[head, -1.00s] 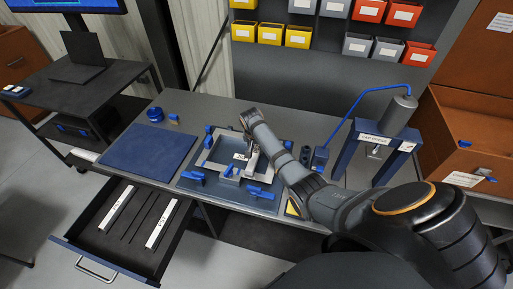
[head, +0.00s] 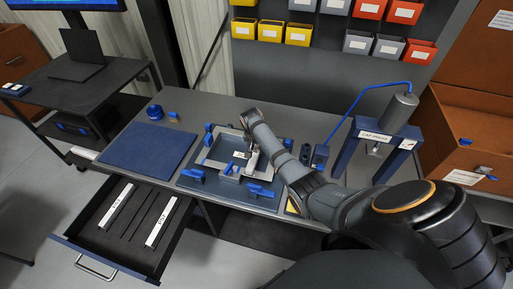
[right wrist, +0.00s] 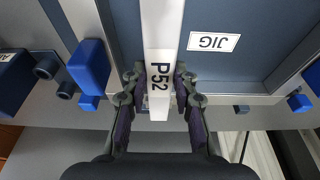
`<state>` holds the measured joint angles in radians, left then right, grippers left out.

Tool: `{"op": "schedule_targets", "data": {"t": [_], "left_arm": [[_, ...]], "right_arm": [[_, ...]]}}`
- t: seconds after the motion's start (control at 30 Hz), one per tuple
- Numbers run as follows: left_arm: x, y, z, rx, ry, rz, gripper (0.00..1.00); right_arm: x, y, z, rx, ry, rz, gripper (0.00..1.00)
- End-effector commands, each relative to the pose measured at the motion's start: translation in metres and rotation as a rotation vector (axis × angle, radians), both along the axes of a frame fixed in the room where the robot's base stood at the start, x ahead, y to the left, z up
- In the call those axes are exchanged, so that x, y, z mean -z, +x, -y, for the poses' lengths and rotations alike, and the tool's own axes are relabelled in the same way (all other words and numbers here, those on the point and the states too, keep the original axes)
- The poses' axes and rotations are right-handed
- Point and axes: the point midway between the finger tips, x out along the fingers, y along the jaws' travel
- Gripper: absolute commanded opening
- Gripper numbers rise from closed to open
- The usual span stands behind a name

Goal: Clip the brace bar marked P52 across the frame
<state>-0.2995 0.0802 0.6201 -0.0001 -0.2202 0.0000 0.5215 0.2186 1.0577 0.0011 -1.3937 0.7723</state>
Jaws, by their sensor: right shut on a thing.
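The white brace bar marked P52 (right wrist: 160,30) is held by its near end in my right gripper (right wrist: 158,92), with the fingers on both sides of it. In the right wrist view the bar runs away from the fingers over the blue jig plate (right wrist: 265,65), beside a JIG label. In the head view my right gripper (head: 249,163) is over the right part of the grey frame (head: 207,152), which sits in the jig among blue clamps (head: 192,174). My arm hides part of the frame and bar. Whether the bar touches the frame cannot be told. My left gripper is not in view.
An open drawer (head: 100,268) at the front left holds two white bars (head: 117,205) and thin dark rods. A blue mat (head: 148,150) lies left of the jig. A cap press (head: 375,137) stands at the right. Bins hang on the back wall.

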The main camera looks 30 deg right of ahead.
Motion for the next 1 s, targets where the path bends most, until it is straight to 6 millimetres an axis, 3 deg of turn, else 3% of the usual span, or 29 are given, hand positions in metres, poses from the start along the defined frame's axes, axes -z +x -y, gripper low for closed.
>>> {"op": "schedule_targets", "data": {"t": [0.87,0.9,1.0], "left_arm": [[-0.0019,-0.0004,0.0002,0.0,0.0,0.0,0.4],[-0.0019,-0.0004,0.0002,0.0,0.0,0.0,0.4],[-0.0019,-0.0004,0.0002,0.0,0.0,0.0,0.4]], "right_arm": [[0.0041,0.0004,0.0,0.0,0.0,0.001,0.0],[0.0041,0.0003,0.0,0.0,0.0,0.001,0.3],[0.0041,0.0003,0.0,0.0,0.001,0.001,0.44]]}}
